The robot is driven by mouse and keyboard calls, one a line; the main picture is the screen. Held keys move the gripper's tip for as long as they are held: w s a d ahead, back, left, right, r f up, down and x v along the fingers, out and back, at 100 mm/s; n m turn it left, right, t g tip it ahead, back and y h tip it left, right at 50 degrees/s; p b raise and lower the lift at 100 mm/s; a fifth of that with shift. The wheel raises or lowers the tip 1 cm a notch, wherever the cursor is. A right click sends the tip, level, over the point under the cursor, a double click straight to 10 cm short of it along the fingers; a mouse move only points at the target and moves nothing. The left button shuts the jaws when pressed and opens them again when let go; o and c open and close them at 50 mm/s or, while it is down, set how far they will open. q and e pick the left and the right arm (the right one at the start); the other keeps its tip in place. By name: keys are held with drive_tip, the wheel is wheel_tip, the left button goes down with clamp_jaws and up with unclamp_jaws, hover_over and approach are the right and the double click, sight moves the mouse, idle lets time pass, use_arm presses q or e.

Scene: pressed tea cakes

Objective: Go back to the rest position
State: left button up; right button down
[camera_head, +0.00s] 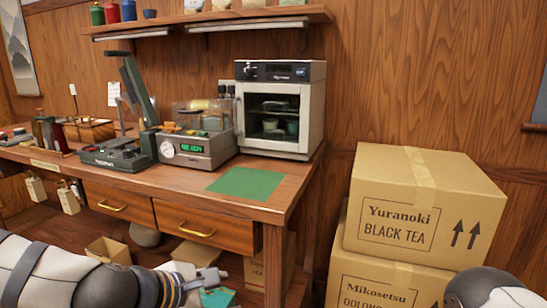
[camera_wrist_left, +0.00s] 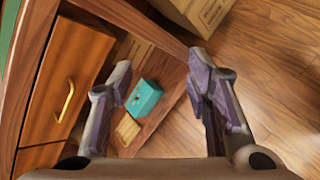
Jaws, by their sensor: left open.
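My left arm comes in from the bottom left of the head view. Its gripper (camera_head: 210,281) is in front of the workbench, below the drawers. In the left wrist view the two fingers of the left gripper (camera_wrist_left: 160,85) stand wide apart with nothing between them. The gripper is open and empty, apart from the bench front. Only a rounded part of my right arm shows at the bottom right corner of the head view; the right gripper is out of view.
The wooden workbench (camera_head: 290,184) carries a press (camera_head: 118,152), a device with a green display (camera_head: 190,148), a small oven (camera_head: 282,108) and a green mat (camera_head: 246,184). Stacked cartons (camera_head: 420,205) stand at right. A teal box (camera_wrist_left: 144,98) lies on the lower shelf.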

use_arm(q)
drive_tip(key=s+a+f+m+g+y+p, duration=0.15)
drive_tip(key=s+f+m+g, duration=0.6)
drive_tip(key=s+f, duration=1.1)
drive_tip(key=s+a+m+g+y, duration=0.1)
drive_tip(key=s+a+m, duration=0.2)
drive_tip(key=s, duration=0.4)
drive_tip(key=s+a+f+m+g+y, duration=0.1)
drive_tip(key=s+a+m, duration=0.3)
drive_tip(key=s, duration=0.4)
drive_tip(key=s+a+m+g+y, duration=0.1)
drive_tip(key=s+a+m, duration=0.3)
drive_tip(key=s, duration=0.4)
drive_tip(key=shift+f+m+y+p, duration=0.2)
drive_tip(key=shift+m+y+p, duration=0.1)
drive_tip(key=shift+m+y, duration=0.2)
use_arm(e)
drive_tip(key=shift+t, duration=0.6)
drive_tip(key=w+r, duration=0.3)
